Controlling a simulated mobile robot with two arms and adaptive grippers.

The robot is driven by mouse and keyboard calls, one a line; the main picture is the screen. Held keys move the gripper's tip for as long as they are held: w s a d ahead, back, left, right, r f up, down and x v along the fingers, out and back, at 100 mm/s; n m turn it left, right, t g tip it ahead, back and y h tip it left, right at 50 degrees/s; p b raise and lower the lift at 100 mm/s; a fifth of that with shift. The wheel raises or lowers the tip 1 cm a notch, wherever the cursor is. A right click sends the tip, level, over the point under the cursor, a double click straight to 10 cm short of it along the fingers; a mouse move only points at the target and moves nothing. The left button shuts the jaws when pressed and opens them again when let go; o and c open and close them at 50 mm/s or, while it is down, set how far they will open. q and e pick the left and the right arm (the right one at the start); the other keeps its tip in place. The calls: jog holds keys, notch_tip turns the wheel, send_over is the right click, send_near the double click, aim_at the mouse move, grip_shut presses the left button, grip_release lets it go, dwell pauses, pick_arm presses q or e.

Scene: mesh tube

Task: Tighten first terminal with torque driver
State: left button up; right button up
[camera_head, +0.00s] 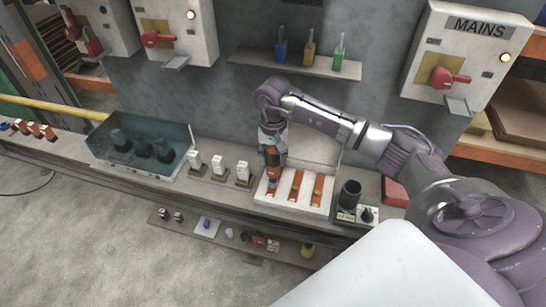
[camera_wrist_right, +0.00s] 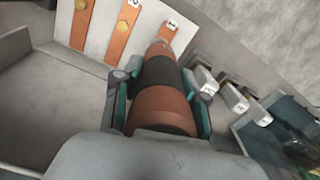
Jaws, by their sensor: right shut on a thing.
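My right gripper (camera_head: 271,149) is shut on the torque driver (camera_head: 273,173), an orange-brown cylinder. It points down over the leftmost of three orange terminal strips on a white block (camera_head: 292,202). In the right wrist view the driver (camera_wrist_right: 158,118) shows a black band between the fingers. Its tip is at or just above the first terminal strip (camera_wrist_right: 170,30), beside the number label; I cannot tell whether it touches. The middle strip (camera_wrist_right: 124,33) and the far strip (camera_wrist_right: 82,20) are bare, each with a brass-coloured screw. My left gripper is out of view.
Several white switches (camera_head: 218,168) stand left of the block, then a clear blue-tinted cover (camera_head: 140,148) over dark parts. A black cup (camera_head: 349,194) stands to the right, with a red box (camera_head: 395,192) beyond.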

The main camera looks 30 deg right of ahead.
jog(key=shift+w+b, duration=0.1)
jog(key=shift+b, duration=0.6)
dwell(0.8)
jog(key=shift+r+p, duration=1.3)
jog(key=shift+r, duration=1.65)
